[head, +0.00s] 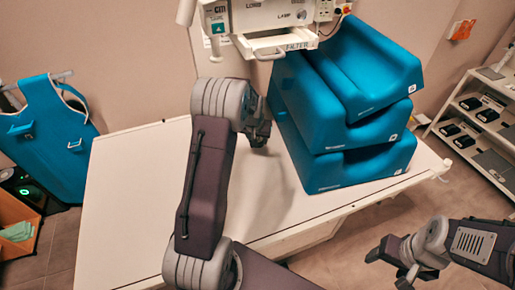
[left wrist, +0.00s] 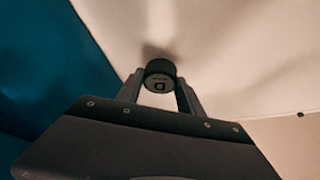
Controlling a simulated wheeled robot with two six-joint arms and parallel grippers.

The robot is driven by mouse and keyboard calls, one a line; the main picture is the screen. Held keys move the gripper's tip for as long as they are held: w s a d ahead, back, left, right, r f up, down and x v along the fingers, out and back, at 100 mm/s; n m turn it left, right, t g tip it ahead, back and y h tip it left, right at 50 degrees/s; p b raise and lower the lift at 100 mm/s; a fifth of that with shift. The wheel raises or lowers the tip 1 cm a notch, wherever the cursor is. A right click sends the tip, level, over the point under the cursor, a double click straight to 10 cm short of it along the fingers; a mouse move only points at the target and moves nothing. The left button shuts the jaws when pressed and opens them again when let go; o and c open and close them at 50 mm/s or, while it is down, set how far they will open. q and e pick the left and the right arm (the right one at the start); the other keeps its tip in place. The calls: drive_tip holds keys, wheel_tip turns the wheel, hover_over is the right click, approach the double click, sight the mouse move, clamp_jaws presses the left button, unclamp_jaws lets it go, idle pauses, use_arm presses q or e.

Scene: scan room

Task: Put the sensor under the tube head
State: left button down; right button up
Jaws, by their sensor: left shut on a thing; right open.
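The sensor (left wrist: 160,70) is a small dark cylinder with a pale marked end, seen in the left wrist view between the two fingers of my left gripper (head: 258,136). That gripper is shut on it, over the white table top, left of the blue blocks. The sensor is hard to make out in the head view. The tube head (head: 262,18) is a cream housing with a handle at the top of the head view, above and beyond my left gripper. Its underside is mostly hidden. My right gripper (head: 388,262) is open and empty, off the table at the lower right.
The white table (head: 130,190) is clear on its left side. Stacked blue foam blocks (head: 345,165) stand close to the right of my left gripper. A blue apron (head: 50,135) hangs at the left. A shelf rack (head: 480,120) stands at the right.

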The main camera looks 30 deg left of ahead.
sight(258, 154)
use_arm(q)
drive_tip(key=x, duration=0.3)
drive_tip(key=shift+s, duration=0.1)
drive_tip(key=shift+s+d+f, duration=0.1)
drive_tip(key=shift+s+f, duration=0.05)
drive_tip(key=shift+f, duration=0.45)
drive_tip(key=shift+s+d+f, duration=0.1)
drive_tip(key=shift+s+f, duration=0.05)
drive_tip(key=shift+f, duration=0.45)
drive_tip(key=shift+a+f, duration=0.1)
drive_tip(key=shift+f, duration=0.25)
drive_tip(key=shift+w+a+f, duration=0.1)
drive_tip(key=shift+w+f, duration=0.1)
drive_tip(key=c, duration=0.7)
unclamp_jaws()
drive_tip(key=shift+s+r, duration=0.1)
drive_tip(key=shift+c, duration=0.2)
drive_tip(key=v, duration=1.2)
drive_tip(key=s+d+f+m+g, duration=0.1)
drive_tip(key=s+d, duration=0.6)
drive_tip(key=s, duration=0.3)
drive_tip(key=s+d+f+m+g+h, duration=0.1)
drive_tip(key=s+d+m+g, duration=0.1)
drive_tip(key=s+d, duration=0.5)
drive_tip(key=s, duration=0.3)
drive_tip(key=shift+s, duration=0.35)
